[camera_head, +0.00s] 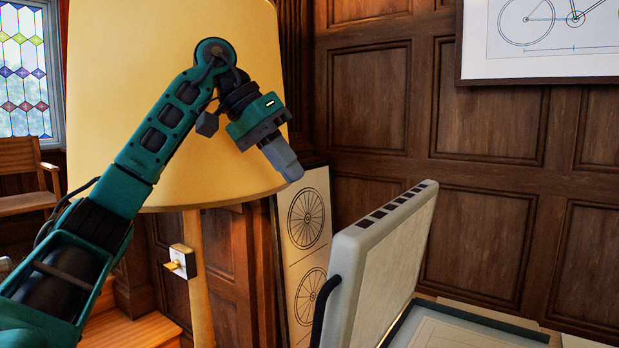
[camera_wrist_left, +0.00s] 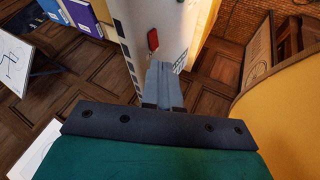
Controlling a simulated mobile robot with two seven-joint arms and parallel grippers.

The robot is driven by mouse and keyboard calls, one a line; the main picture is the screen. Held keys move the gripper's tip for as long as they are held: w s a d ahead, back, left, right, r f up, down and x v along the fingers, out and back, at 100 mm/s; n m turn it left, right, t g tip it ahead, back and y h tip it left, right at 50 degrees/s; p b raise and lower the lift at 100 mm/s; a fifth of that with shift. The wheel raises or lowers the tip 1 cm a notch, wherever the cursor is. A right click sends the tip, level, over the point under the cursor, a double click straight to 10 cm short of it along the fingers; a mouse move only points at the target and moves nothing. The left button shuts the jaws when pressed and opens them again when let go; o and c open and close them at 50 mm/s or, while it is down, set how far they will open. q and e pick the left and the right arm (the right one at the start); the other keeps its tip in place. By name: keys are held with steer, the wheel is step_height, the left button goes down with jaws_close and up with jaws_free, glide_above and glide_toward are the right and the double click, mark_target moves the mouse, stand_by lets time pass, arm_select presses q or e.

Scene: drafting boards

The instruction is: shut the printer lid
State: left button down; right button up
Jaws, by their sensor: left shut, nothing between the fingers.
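The printer lid (camera_head: 385,262) is a thick pale grey panel. It stands raised and open in the head view, leaning slightly to the right, with dark slots along its top edge and a dark handle on its left side. The printer's flat bed (camera_head: 455,330) shows at the bottom, partly cut off by the frame. My left gripper (camera_head: 293,172) is shut and empty, up and left of the lid and apart from it. Its closed fingers (camera_wrist_left: 163,72) also show in the left wrist view. My right gripper is in no view.
A large yellow lampshade (camera_head: 170,100) stands behind my left arm. A framed wheel drawing (camera_head: 308,235) leans on the panelled wall behind the lid. A pale panel with a red part (camera_wrist_left: 140,25) lies beyond the fingers; I cannot tell what it belongs to.

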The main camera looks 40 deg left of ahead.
arm_select(q)
steer(key=w+d+f+b, duration=0.1)
steer(key=w+d+f, duration=0.2)
steer(key=d+f, duration=0.4)
steer(key=shift+w+d, duration=0.15)
steer(key=shift+d, duration=0.1)
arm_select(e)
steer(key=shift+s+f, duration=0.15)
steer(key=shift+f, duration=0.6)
